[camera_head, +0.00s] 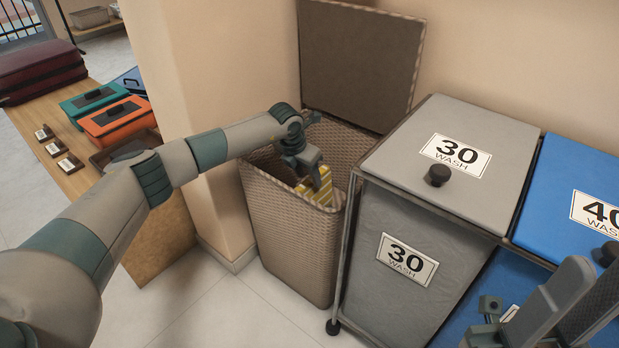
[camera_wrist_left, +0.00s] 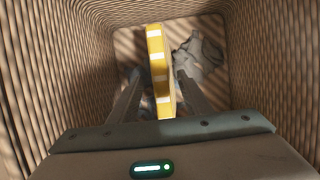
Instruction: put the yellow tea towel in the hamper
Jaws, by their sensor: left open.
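The yellow tea towel (camera_head: 318,190), yellow with pale bands, is at the mouth of the woven hamper (camera_head: 290,232), whose lid stands open. My left gripper (camera_head: 312,176) reaches into the hamper opening from the left. In the left wrist view, the towel (camera_wrist_left: 157,62) is a narrow folded strip between the fingers of my left gripper (camera_wrist_left: 158,85), with gaps showing on both sides. These fingers are open and point down into the hamper (camera_wrist_left: 90,50). My right gripper (camera_head: 550,305) is at the lower right, away from the hamper; its jaw gap is unclear.
A crumpled grey cloth (camera_wrist_left: 200,55) lies on the hamper floor. A grey wash bin (camera_head: 420,235) marked 30 stands right beside the hamper, with a blue bin (camera_head: 570,200) beyond it. A wall corner and a wooden bench (camera_head: 60,125) with boxes are on the left.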

